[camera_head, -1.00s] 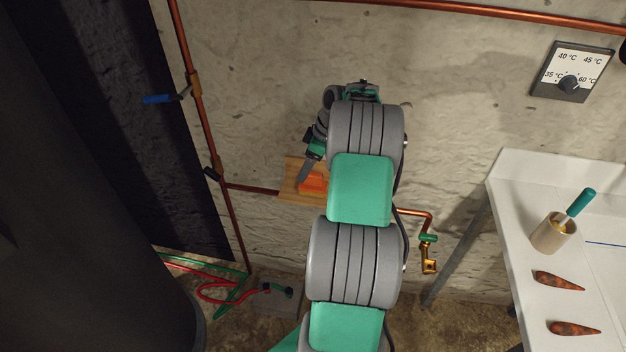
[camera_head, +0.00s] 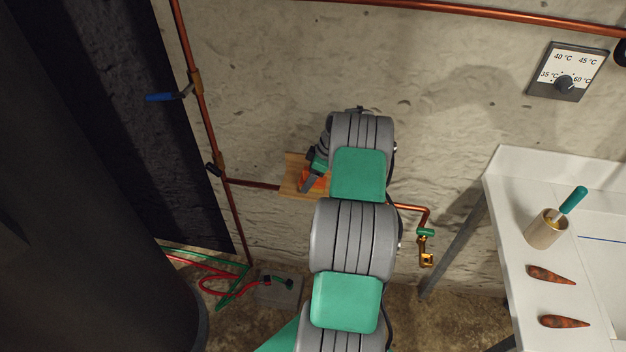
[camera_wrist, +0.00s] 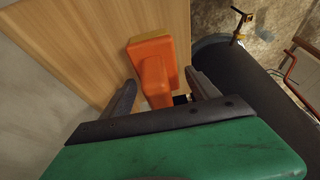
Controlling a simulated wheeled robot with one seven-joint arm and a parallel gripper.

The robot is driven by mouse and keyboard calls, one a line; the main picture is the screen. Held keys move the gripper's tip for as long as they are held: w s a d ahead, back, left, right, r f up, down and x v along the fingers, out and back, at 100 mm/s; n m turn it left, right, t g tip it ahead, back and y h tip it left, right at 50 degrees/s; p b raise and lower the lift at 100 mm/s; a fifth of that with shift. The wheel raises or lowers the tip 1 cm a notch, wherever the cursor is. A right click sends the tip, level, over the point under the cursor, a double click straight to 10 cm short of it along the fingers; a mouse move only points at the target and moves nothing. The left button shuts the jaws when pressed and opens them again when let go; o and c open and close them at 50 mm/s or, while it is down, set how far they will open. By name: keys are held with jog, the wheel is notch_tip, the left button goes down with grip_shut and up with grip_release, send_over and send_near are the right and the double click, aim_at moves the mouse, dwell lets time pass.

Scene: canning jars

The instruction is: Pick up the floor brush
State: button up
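The floor brush (camera_wrist: 152,50) is an orange piece with a paler yellowish edge, on a light wooden board (camera_wrist: 75,40). In the head view the brush (camera_head: 319,182) shows only in part, behind my gripper (camera_head: 307,184), on the board (camera_head: 291,165) against the wall. In the wrist view my gripper (camera_wrist: 160,84) is open, with one dark finger on each side of the brush's narrower orange part. I see gaps between the fingers and the brush. The near end of the brush is partly hidden by the gripper body.
A copper pipe (camera_head: 253,184) runs along the wall by the board, with a brass tap (camera_head: 427,259) to the right. A large dark cylinder (camera_head: 90,200) stands at left.

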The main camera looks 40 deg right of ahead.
jog(key=c, duration=1.3)
jog(key=shift+c, duration=0.3)
jog(key=shift+r+b, duration=0.4)
jog(key=shift+r, duration=0.15)
jog(key=s+a+r+b, duration=0.4)
jog(key=s+a+r, duration=0.4)
jog(key=s+r, duration=0.3)
jog(key=shift+s+r, duration=0.3)
jog(key=shift+r, duration=0.2)
